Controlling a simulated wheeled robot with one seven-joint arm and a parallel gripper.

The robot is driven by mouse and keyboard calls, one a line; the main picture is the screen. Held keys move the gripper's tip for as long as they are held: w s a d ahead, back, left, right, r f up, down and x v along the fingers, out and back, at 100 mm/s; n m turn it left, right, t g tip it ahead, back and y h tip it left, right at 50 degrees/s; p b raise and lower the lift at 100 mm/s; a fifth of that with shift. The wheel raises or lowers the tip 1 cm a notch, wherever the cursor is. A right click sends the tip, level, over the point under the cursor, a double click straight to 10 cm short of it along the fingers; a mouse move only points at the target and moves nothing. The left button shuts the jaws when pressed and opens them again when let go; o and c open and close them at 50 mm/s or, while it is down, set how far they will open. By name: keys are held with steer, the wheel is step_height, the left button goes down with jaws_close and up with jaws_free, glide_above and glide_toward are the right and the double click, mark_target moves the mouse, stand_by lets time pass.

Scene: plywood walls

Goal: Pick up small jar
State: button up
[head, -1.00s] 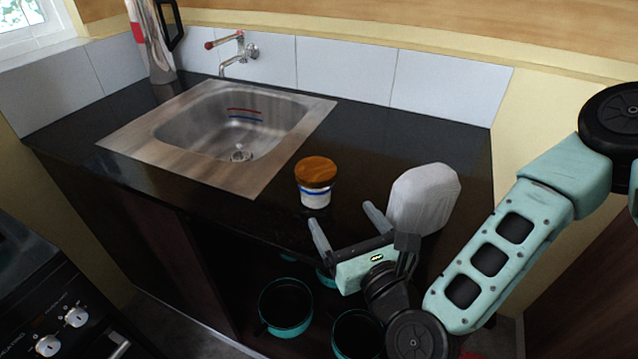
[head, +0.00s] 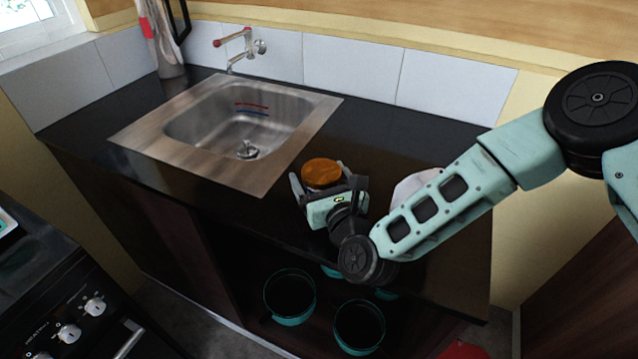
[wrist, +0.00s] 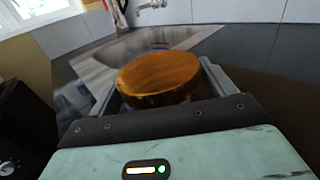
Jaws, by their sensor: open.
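The small jar (head: 322,173) has a round brown wooden-looking lid and stands on the black counter, right of the sink's front corner. My gripper (head: 323,183) is open, low over the counter, with a finger on each side of the jar. In the wrist view the jar's lid (wrist: 158,78) sits between the two fingers, close to the palm. The jar's white body is mostly hidden by my gripper. I cannot tell whether the fingers touch the jar.
A steel sink (head: 282,172) with a red-tipped tap is set in the counter (head: 400,139). A whitish object (head: 408,187) stands to the right, mostly behind my arm. Green pots (head: 290,296) sit on the open shelf below. A stove (head: 75,325) is at lower left.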

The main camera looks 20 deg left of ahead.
steer(key=c, duration=0.9)
steer(key=shift+o, duration=0.2)
